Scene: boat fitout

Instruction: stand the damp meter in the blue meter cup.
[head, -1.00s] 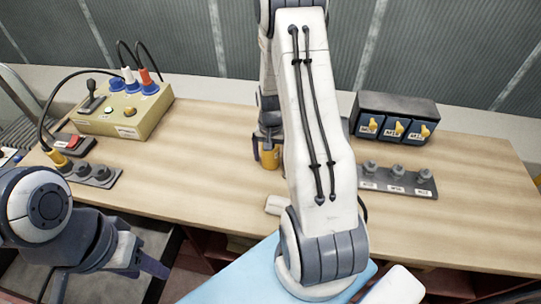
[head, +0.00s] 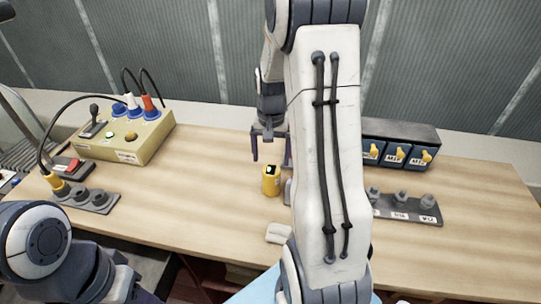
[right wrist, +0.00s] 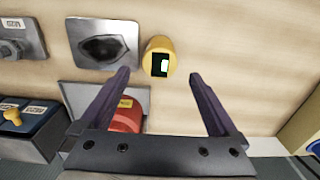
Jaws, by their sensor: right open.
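The damp meter appears to be the short yellow upright body (head: 271,181) with a small lit screen on top, standing on the bench. In the right wrist view it is the yellow round thing (right wrist: 150,48) with a black face, seen from above. My right gripper (head: 271,150) is open and empty, above and behind it; in the right wrist view the meter shows beyond the spread fingers (right wrist: 158,82), not between them. I cannot make out a blue meter cup; my right arm hides part of the bench. My left gripper (head: 145,297) is mostly cut off at the bottom edge.
A yellow control box (head: 127,140) with blue sockets stands at the left. A dark switch box (head: 425,138) and grey knob strip (head: 410,210) are at the right. Near the meter are a metal plate with a dark recess (right wrist: 103,48) and a red part (right wrist: 125,118). A pale block (head: 277,233) lies in front.

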